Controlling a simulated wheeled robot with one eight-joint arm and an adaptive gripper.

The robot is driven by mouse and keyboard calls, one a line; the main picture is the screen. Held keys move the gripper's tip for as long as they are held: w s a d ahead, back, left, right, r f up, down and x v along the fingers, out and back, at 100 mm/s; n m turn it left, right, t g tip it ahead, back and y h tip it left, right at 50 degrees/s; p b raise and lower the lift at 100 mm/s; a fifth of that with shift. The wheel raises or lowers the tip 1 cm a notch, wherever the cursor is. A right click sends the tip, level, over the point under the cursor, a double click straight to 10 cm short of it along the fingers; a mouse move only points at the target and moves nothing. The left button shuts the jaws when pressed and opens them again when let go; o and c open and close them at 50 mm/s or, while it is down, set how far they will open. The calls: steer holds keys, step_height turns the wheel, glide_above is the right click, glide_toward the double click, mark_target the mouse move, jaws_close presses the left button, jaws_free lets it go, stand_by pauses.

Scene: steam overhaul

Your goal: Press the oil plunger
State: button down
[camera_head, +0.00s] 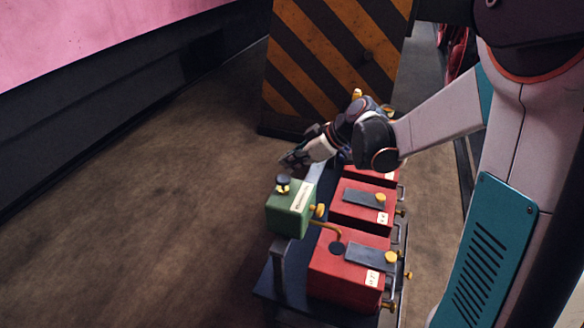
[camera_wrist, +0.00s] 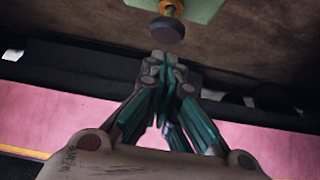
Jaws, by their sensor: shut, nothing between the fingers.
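The oil plunger (camera_head: 283,183) is a dark round knob on a brass stem, on top of a green box (camera_head: 289,212) with a white label. In the wrist view the dark knob (camera_wrist: 167,29) and its brass stem show at the top centre, with part of the green box (camera_wrist: 201,9) behind. My gripper (camera_head: 288,162) is just above and beyond the knob in the head view. In the wrist view my gripper (camera_wrist: 167,66) has its teal fingers shut together, empty, with tips near the knob. A small gap seems to show; contact cannot be told.
Red boxes (camera_head: 345,278) with grey plates and brass knobs stand in a row right of the green box. A striped orange-and-black panel (camera_head: 330,60) stands behind my arm. The brown floor (camera_head: 150,200) at left is clear.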

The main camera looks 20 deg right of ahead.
steer(key=v, duration=0.8)
steer(key=shift+p, duration=0.4)
stand_by(0.8)
